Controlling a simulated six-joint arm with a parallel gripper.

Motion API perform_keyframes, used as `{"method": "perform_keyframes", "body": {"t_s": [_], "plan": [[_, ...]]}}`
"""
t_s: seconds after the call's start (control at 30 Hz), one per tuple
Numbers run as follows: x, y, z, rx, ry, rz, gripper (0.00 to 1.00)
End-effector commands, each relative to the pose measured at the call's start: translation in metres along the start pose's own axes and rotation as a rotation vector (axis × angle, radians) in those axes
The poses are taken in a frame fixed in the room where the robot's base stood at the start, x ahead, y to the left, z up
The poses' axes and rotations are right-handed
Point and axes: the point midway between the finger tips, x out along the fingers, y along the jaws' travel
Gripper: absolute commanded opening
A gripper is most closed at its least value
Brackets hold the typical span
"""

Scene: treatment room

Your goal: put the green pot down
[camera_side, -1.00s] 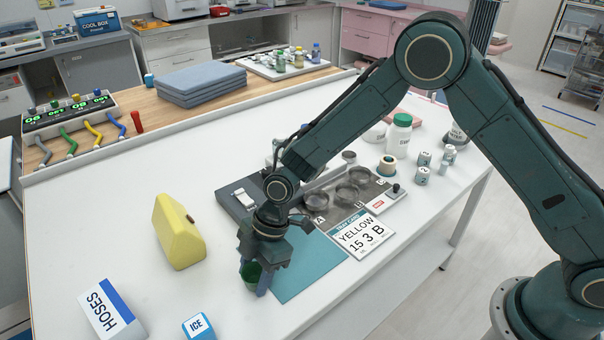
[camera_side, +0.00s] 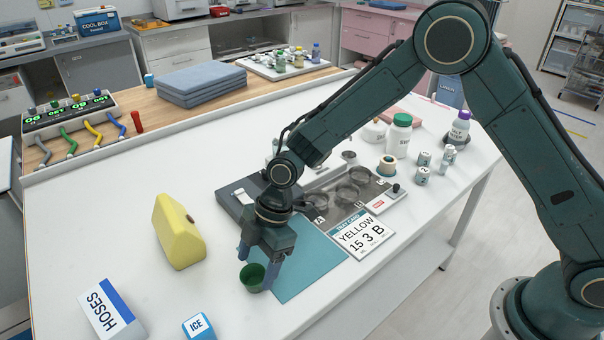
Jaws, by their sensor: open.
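The green pot (camera_side: 253,277) is a small dark green open cup. It stands upright at the left edge of the teal mat (camera_side: 313,262), on or just beside it; the picture does not settle which. My gripper (camera_side: 256,270) points down over the pot with its jaws open. One finger shows behind the pot to the left and the other at its right side. Whether the right finger touches the pot cannot be told.
A yellow block (camera_side: 178,232) stands to the left. A card reading YELLOW 15 3 B (camera_side: 361,234) lies right of the mat. Behind it is a grey tray with round wells (camera_side: 335,190). The HOSES box (camera_side: 110,310) and ICE box (camera_side: 198,326) are at the front left.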

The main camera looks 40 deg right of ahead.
Motion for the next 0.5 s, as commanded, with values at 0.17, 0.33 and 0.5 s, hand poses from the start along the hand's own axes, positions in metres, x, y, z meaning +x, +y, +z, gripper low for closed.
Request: {"method": "perform_keyframes", "body": {"t_s": [0.17,0.33,0.5], "plan": [[-0.03,0.001,-0.001,0.0,0.003,0.004,0.68],[-0.058,0.001,0.0,0.0,0.002,0.003,0.68],[-0.081,0.0,0.0,-0.001,0.002,0.002,0.68]]}}
